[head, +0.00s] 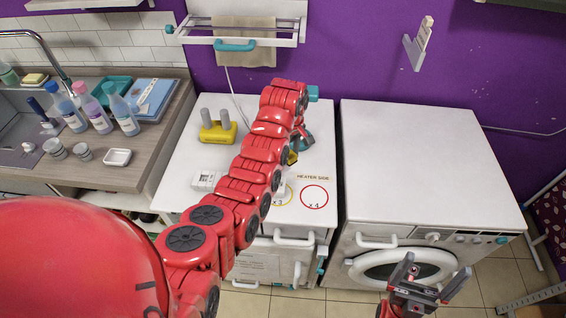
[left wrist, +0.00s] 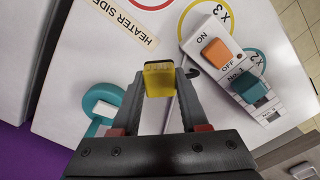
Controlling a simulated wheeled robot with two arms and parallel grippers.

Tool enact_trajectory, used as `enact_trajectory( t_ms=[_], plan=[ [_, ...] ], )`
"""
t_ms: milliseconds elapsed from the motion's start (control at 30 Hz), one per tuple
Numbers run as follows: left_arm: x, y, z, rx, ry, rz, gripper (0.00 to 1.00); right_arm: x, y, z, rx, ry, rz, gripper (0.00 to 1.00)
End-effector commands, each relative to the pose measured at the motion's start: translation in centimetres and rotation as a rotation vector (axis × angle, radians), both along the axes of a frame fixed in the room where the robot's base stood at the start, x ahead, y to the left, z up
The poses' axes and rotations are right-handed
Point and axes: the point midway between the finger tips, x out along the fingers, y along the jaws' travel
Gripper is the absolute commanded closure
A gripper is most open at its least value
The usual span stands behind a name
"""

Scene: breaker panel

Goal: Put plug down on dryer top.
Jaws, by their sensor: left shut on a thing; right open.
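My left gripper (head: 297,152) reaches down over the left white cabinet top, near its right edge. It is shut on a small yellow block, which I take as the plug (left wrist: 159,79), held between the fingertips in the left wrist view. In the head view only a bit of the plug (head: 292,158) shows beside the arm. Whether it touches the surface I cannot tell. The machine with a round door, which looks like the dryer, stands to the right, and its white top (head: 420,150) is bare. My right gripper (head: 430,285) is open and empty before its front.
A switch block (left wrist: 240,75) with orange and teal rockers sits beside the plug. A yellow block with two grey posts (head: 218,131) and a small white block (head: 205,181) stand on the left cabinet. A towel rack (head: 240,33) hangs behind it. A narrow gap separates the machines.

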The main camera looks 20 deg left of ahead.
Motion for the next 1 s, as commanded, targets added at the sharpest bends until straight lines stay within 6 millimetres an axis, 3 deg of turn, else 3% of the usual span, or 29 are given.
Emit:
enact_trajectory(
  t_ms=[500,900,933,1000],
  plan=[
    [0.0,-0.1,-5.0,-0.001,0.002,-0.003,1.00,0.0,0.0,2.4,0.000,-0.001,0.000,0.00],
    [0.1,-0.1,-5.9,-0.001,-0.002,-0.003,1.00,0.0,0.0,1.8,0.000,-0.001,0.000,0.00],
    [0.1,-0.1,-5.8,-0.001,-0.002,-0.003,0.53,0.0,0.0,1.9,0.000,-0.001,0.000,0.00],
    [0.1,-0.1,-5.7,-0.001,-0.002,-0.003,0.40,0.0,0.0,2.0,0.000,-0.001,0.000,0.00]
  ],
)
